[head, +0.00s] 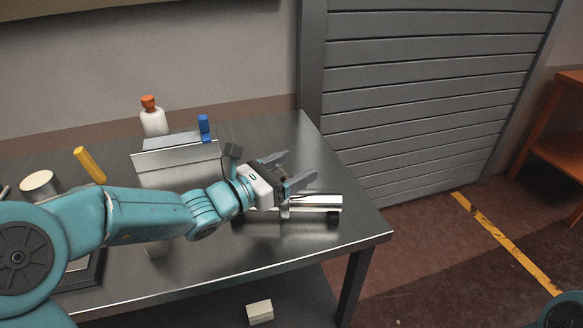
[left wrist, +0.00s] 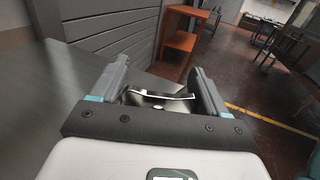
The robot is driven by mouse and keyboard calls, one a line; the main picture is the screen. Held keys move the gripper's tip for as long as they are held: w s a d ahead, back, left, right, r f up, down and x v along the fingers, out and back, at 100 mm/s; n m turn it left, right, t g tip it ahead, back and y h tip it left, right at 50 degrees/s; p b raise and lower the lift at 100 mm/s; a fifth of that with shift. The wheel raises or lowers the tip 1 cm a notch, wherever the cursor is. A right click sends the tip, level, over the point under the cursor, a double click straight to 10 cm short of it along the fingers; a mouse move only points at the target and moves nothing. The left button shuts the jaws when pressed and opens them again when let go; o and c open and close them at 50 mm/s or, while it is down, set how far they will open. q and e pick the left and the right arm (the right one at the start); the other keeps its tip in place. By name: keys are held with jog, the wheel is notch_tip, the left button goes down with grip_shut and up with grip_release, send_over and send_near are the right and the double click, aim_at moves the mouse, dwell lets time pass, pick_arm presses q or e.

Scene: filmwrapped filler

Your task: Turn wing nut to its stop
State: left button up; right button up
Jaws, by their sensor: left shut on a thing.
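My left gripper (head: 300,166) reaches over the right part of the steel table, its two fingers pointing away to the right. In the left wrist view, a shiny winged metal piece, the wing nut (left wrist: 160,95), lies between the fingers of this gripper (left wrist: 158,78). Its wings span most of the gap, and the gripper is shut on it. In the head view the hand hides the nut. A polished metal bar-like part (head: 322,201) shows just below and beyond the hand. My right gripper is not in view.
On the steel table (head: 352,219) stand a white bottle with an orange cap (head: 153,122), a metal block-like holder (head: 175,157) with a blue piece (head: 204,125), a yellow handle (head: 90,164) and a round can (head: 40,184). A grey shutter (head: 430,90) rises behind. The right front corner is clear.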

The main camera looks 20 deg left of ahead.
pick_arm(q)
jog(key=shift+s+d+r+m+g+h+p, duration=0.1)
jog(key=shift+m+g+h+p, duration=0.75)
jog(key=shift+p, duration=0.3)
jog(key=shift+s+d+r+m+g+h+p, duration=0.1)
jog(key=shift+m+g+h+p, duration=0.55)
jog(key=shift+g+h+p, duration=0.4)
jog(key=shift+s+d+f+m+g+h+p, duration=0.1)
jog(key=shift+m+g+h+p, duration=0.4)
jog(key=shift+m+g+p, duration=0.25)
jog(key=shift+s+f+m+g+h+p, duration=0.1)
jog(key=shift+m+g+h+p, duration=0.5)
jog(key=shift+g, duration=0.25)
jog(key=o, duration=1)
jog(key=v, duration=1.6)
jog(key=shift+r, duration=0.2)
